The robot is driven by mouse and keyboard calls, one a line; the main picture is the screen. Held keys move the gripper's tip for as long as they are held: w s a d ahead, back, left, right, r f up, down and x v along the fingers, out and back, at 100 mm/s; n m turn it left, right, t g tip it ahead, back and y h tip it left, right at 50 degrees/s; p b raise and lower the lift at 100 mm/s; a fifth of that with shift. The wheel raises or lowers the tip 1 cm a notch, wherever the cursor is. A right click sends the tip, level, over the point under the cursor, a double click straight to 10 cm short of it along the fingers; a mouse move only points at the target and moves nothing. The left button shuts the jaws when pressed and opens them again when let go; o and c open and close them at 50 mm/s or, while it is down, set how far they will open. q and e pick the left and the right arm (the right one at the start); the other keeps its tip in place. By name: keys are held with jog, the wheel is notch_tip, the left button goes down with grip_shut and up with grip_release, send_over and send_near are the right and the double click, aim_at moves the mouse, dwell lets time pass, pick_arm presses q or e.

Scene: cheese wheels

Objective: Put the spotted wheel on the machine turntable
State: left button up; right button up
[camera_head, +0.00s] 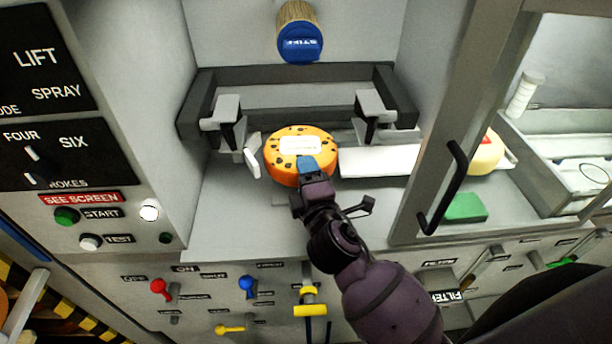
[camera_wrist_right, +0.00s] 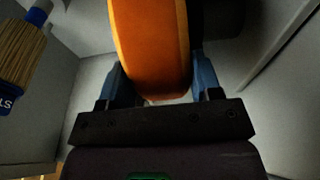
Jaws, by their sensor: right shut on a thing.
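The spotted wheel (camera_head: 283,166) is an orange cheese wheel with dark spots and a white label on top. It is in the machine's recess, between two grey clamp brackets. My right gripper (camera_head: 310,168) reaches it from the front and is shut on it. In the right wrist view the orange wheel (camera_wrist_right: 152,50) sits between the two blue fingers of the right gripper (camera_wrist_right: 165,85). I cannot make out the turntable; the wheel and gripper may hide it. I cannot tell whether the wheel rests on anything. My left gripper is not in view.
A brush with a blue cap (camera_head: 299,44) hangs above the recess. A white paddle (camera_head: 252,160) is close left of the wheel, and a pale plate (camera_head: 378,160) is to its right. A framed door with a black handle (camera_head: 443,188), a yellow wheel (camera_head: 487,154) and a green block (camera_head: 464,207) are further right.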

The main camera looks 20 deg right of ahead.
jog(key=shift+w+r, duration=0.1)
jog(key=shift+r, duration=0.05)
jog(key=shift+f, duration=0.25)
dwell(0.4)
jog(key=o, duration=1.5)
jog(key=shift+o, duration=0.6)
jog(key=shift+f, duration=0.25)
jog(key=s+b, duration=0.2)
jog(key=s, duration=0.9)
jog(key=shift+a+r, duration=0.15)
jog(key=shift+a, duration=0.25)
